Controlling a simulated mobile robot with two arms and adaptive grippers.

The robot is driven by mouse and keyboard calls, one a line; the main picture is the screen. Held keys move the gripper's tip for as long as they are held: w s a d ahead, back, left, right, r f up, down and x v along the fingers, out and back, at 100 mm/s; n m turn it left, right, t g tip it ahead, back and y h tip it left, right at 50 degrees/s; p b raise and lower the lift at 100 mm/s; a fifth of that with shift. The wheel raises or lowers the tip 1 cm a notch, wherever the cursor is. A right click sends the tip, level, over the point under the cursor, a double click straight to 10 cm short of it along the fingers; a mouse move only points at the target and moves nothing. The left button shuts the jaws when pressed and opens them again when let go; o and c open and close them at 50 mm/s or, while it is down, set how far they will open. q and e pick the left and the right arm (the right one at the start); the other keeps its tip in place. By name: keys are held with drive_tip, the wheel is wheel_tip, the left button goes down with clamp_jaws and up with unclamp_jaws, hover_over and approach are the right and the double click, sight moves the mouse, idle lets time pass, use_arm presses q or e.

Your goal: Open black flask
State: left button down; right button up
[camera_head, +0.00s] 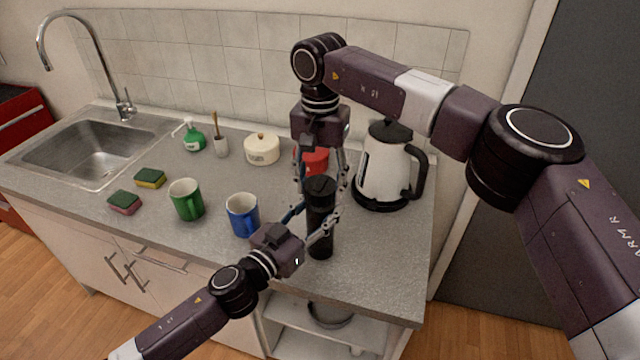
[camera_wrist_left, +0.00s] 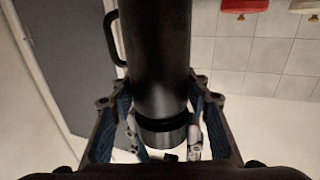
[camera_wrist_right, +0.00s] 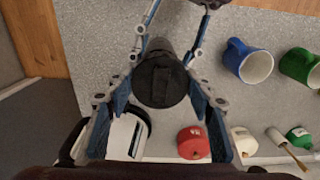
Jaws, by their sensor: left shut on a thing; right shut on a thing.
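The black flask (camera_head: 320,240) stands upright near the front edge of the counter, with its dark lid (camera_wrist_right: 160,82) on top. My left gripper (camera_head: 320,222) is shut around the flask's body from the front left. In the left wrist view the flask body (camera_wrist_left: 158,60) fills the space between the fingers. My right gripper (camera_head: 320,184) comes from above and is shut on the lid. In the right wrist view its fingers stand on both sides of the round lid. Whether the lid has turned or lifted cannot be told.
A white kettle (camera_head: 383,172) stands close to the right, and a red pot (camera_head: 316,161) behind. A blue mug (camera_head: 242,215) and green mug (camera_head: 186,200) are to the left. Farther off are a cream pot (camera_head: 261,150), sponges (camera_head: 125,202) and the sink (camera_head: 90,150). The front right counter (camera_head: 380,260) is clear.

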sight(320, 185)
drive_tip(key=shift+r, duration=0.15)
idle(0.4)
drive_tip(key=shift+r, duration=0.95)
drive_tip(key=shift+r, duration=0.1)
drive_tip(key=shift+r, duration=1.9)
use_arm(q)
drive_tip(key=c, duration=1)
unclamp_jaws()
